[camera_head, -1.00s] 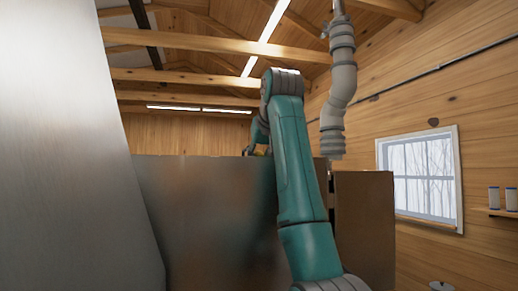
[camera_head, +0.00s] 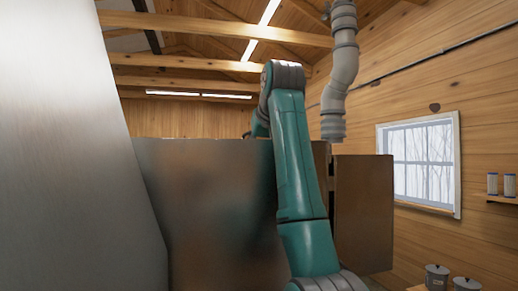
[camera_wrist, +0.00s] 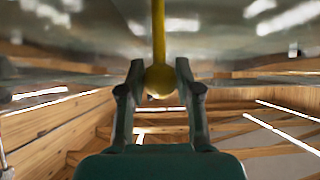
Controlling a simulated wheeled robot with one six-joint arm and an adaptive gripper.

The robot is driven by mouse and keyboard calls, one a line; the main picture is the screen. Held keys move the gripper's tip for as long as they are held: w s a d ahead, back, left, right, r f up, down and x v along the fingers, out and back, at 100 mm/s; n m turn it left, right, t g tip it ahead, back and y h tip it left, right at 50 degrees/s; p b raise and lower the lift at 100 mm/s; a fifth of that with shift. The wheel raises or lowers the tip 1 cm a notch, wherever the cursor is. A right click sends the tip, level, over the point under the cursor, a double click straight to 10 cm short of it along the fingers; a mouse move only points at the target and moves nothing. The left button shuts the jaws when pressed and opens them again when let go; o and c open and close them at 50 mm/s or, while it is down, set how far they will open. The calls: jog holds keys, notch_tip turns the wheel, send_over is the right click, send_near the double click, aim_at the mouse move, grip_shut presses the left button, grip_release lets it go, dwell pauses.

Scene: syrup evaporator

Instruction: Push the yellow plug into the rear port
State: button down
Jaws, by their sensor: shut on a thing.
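The yellow plug (camera_wrist: 159,82) shows in the wrist view as a round yellow ball with a straight yellow rod running up from it to the top of the picture. My gripper (camera_wrist: 158,76) has its two dark fingers shut on the ball, one on each side. The far end of the rod is out of the picture. In the head view my teal arm reaches over a brown metal wall (camera_head: 205,205), which hides the gripper and the plug. I cannot make out the rear port in either view.
A large pale metal panel (camera_head: 70,150) fills the left of the head view. A grey segmented pipe (camera_head: 340,80) hangs right of my arm. A brown box-like panel (camera_head: 364,215) stands beside the wall. Blurred shiny metal surfaces lie above the plug in the wrist view.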

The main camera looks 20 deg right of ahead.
jog(key=shift+f, duration=0.5)
jog(key=c, duration=0.7)
grip_release()
jog(key=shift+r, duration=4.95)
